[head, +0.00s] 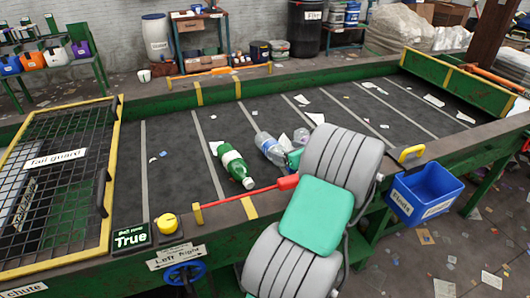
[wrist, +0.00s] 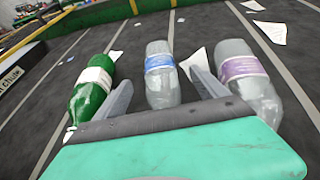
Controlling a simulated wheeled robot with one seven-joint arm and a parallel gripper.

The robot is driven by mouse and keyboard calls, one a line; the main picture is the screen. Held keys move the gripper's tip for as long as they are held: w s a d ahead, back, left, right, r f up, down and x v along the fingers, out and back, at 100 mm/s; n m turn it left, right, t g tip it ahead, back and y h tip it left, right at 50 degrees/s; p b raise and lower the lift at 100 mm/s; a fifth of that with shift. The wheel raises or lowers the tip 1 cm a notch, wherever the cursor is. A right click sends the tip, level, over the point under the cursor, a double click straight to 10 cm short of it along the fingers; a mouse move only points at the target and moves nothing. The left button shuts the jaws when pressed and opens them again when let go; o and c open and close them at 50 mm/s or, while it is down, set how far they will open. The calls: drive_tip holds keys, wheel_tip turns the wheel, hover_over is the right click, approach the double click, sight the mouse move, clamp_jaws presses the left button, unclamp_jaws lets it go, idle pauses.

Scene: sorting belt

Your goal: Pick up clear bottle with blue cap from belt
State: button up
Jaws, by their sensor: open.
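Three bottles lie on the dark belt (head: 180,165). A clear bottle with a blue label (wrist: 160,75) is in the middle of the wrist view; it also shows in the head view (head: 268,146). I cannot make out its cap. A second clear bottle, with a purple label (wrist: 245,68), lies to its right and is partly hidden by my arm in the head view (head: 301,137). My gripper (wrist: 161,80) is open, its fingers on either side of the blue-label bottle in the picture. I cannot tell whether they touch it.
A green bottle (head: 235,163) lies just left of the blue-label bottle, near the left finger. A red bar (head: 250,191) crosses the belt's near side. Paper scraps lie around. A tail guard cage (head: 55,165) covers the left end; a blue bin (head: 425,192) hangs at right.

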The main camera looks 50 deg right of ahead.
sight(276, 146)
drive_tip(key=p+x, duration=0.1)
drive_tip(key=x, duration=0.6)
drive_tip(key=shift+w+d, duration=0.1)
drive_tip(key=shift+w, duration=0.2)
drive_tip(key=c, duration=1.4)
